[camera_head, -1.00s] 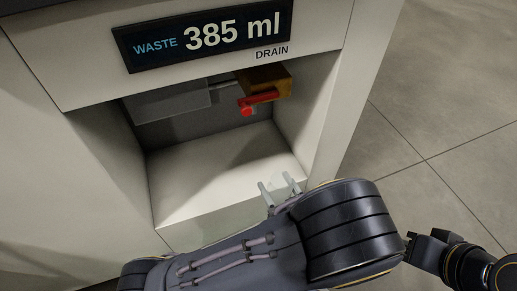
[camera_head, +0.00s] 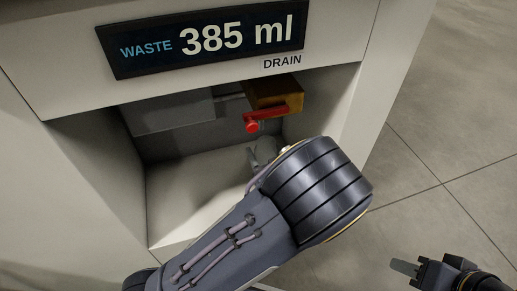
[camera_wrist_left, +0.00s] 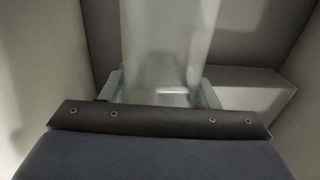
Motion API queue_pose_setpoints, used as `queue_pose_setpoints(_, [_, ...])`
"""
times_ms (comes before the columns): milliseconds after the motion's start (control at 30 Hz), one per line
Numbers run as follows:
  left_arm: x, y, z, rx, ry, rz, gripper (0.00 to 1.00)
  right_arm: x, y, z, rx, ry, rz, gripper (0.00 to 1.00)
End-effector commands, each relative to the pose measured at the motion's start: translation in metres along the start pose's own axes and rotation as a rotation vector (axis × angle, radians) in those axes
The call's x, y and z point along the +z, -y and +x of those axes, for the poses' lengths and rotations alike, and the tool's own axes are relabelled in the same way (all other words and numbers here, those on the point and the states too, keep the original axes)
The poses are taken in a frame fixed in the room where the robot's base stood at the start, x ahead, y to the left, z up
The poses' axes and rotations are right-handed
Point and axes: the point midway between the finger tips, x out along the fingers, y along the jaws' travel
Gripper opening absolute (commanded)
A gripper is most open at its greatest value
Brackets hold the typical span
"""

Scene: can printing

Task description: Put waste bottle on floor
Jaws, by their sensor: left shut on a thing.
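The waste bottle (camera_wrist_left: 168,40) is a pale translucent cylinder in the left wrist view, standing between the fingers of my left gripper (camera_wrist_left: 160,92). The left gripper is shut on it. In the head view, my left arm reaches into the drain recess, and a small greyish rounded part of the bottle (camera_head: 268,147) shows beyond the gripper. Most of the bottle is hidden by my wrist. My right gripper (camera_head: 405,267) is at the lower right over the floor, away from the bottle. One grey finger shows, and I cannot tell its opening.
A red valve handle (camera_head: 266,118) on a brass block (camera_head: 275,94) hangs above the left gripper. The recess floor (camera_head: 180,200) is bare at the left. The tiled floor (camera_head: 440,130) is clear at the right.

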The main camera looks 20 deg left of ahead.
Motion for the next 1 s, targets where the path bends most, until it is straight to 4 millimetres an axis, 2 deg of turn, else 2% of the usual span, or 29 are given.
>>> queue_pose_setpoints(167, [0.002,0.001,0.019,-0.003,-0.001,-0.003,0.32,0.003,-0.003,0.007,0.000,0.000,0.000,0.36])
queue_pose_setpoints(300, [0.005,0.001,0.042,-0.003,-0.001,-0.001,0.32,0.008,-0.007,0.016,0.000,0.000,0.000,0.36])
queue_pose_setpoints(367, [0.017,0.000,0.039,0.001,-0.001,0.001,0.32,0.011,-0.010,0.022,0.000,0.000,0.000,0.36])
queue_pose_setpoints(767, [0.019,0.000,0.038,0.000,-0.001,0.000,0.32,0.011,-0.010,0.022,0.000,0.000,0.000,0.36])
queue_pose_setpoints(800, [0.019,0.000,0.038,0.000,0.000,0.000,0.56,0.011,-0.010,0.022,0.000,0.000,0.000,0.36])
queue_pose_setpoints(967, [0.018,0.000,0.038,0.000,0.000,0.000,0.77,0.011,-0.010,0.022,0.000,0.000,0.000,0.36])
queue_pose_setpoints(1000, [0.018,0.000,0.038,0.000,0.000,0.000,0.77,0.011,-0.010,0.022,0.000,0.000,0.000,0.36])
